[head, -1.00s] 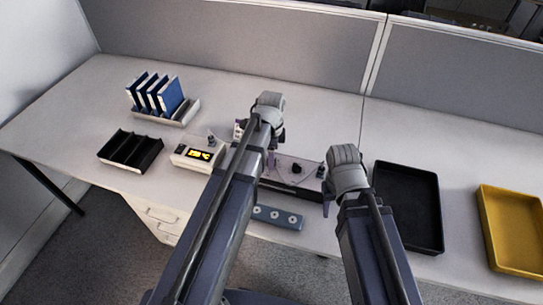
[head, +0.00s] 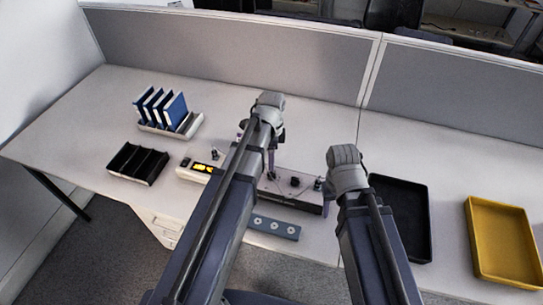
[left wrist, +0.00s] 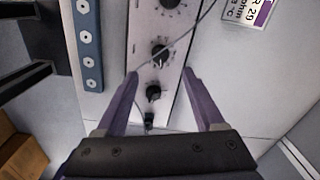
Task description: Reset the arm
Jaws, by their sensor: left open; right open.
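My left gripper (head: 270,165) is open and empty above the desk, over a long device (head: 292,187) with black knobs. In the left wrist view its two purple fingers (left wrist: 160,75) stand apart on either side of the device's pale panel (left wrist: 143,50), which has several dark knobs and a thin cable. I cannot tell whether the fingers touch it. My right gripper (head: 328,190) is at the device's right end, near the black tray. It is open, but its fingers are mostly hidden by its wrist.
A blue strip with round holes (head: 274,227) lies before the device. Left are a meter with yellow display (head: 205,168), a black divided box (head: 138,163) and blue binders in a rack (head: 160,108). Right are a black tray (head: 420,245) and a yellow tray (head: 503,240). A partition stands behind.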

